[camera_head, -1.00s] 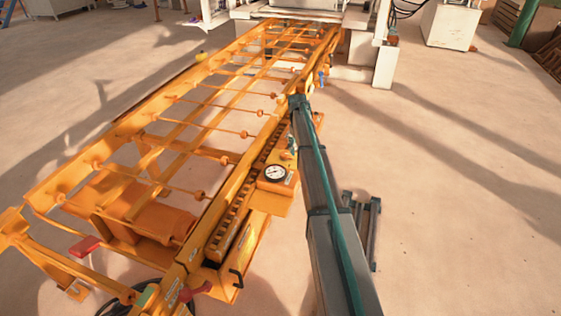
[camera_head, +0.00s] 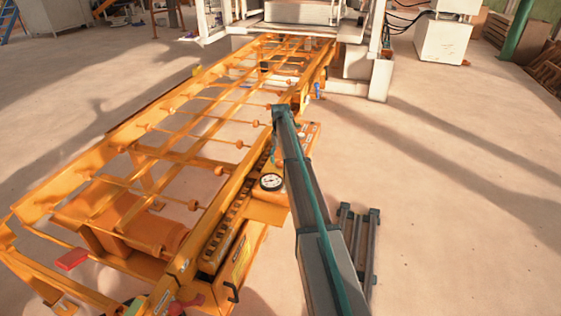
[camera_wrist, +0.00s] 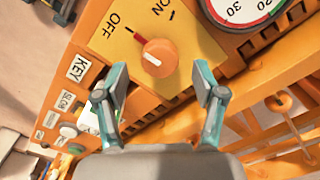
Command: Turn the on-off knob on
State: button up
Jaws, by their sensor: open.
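The on-off knob (camera_wrist: 160,57) is a round orange knob with a red and white pointer line. It sits on a yellow plate (camera_wrist: 190,50) marked OFF and ON, and its pointer aims up-left, closer to the OFF word. My gripper (camera_wrist: 159,72) is open in the wrist view, one finger on each side of the knob's lower part. It holds nothing, and I cannot tell whether a finger touches the knob. In the head view my arm reaches over the orange control box, where neither the knob nor the gripper can be made out.
A round gauge (camera_wrist: 240,8) is right of the knob and also shows in the head view (camera_head: 271,182). A KEY label (camera_wrist: 78,67) and smaller controls (camera_wrist: 68,130) lie to the left. The orange roller frame (camera_head: 175,255) stands beside the box.

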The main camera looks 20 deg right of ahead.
jog(key=shift+f, duration=1.15)
jog(key=c, duration=1.2)
